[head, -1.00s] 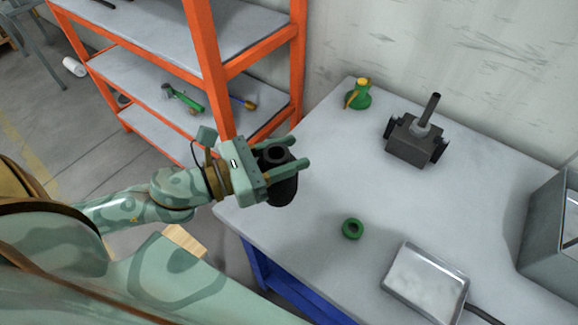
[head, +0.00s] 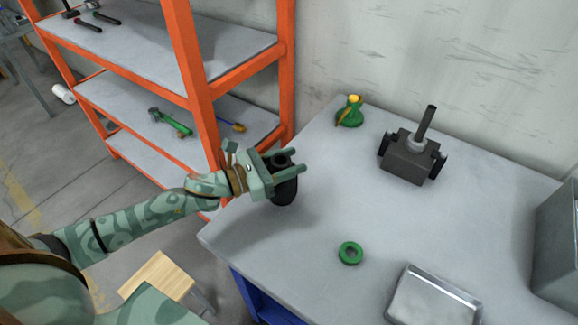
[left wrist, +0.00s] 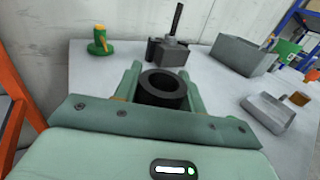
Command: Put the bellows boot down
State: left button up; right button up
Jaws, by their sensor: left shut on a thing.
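The bellows boot (head: 284,188) is a black, hollow, sleeve-like piece. My left gripper (head: 288,164) is shut on it, with one green finger on each side, at the left end of the grey table (head: 310,225). In the left wrist view the boot's round open top (left wrist: 163,85) shows between the two fingers (left wrist: 160,82). I cannot tell whether the boot's lower end touches the tabletop. A dark screw jack (head: 410,157) with an upright spindle stands farther back on the table. My right gripper is not in view.
A green ring (head: 350,253) lies on the table, with a metal tray (head: 432,299) to its right. A green oil can (head: 350,112) stands at the back. A grey bin (head: 560,245) is at the right. An orange shelf rack (head: 205,85) stands close behind my left arm. The table's middle is clear.

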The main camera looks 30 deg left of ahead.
pick_arm(q)
jog(key=shift+f, duration=0.35)
jog(key=shift+f, duration=0.15)
jog(key=o, duration=1)
jog(key=shift+r, duration=0.25)
jog(key=v, duration=1.2)
jog(key=shift+f, duration=0.1)
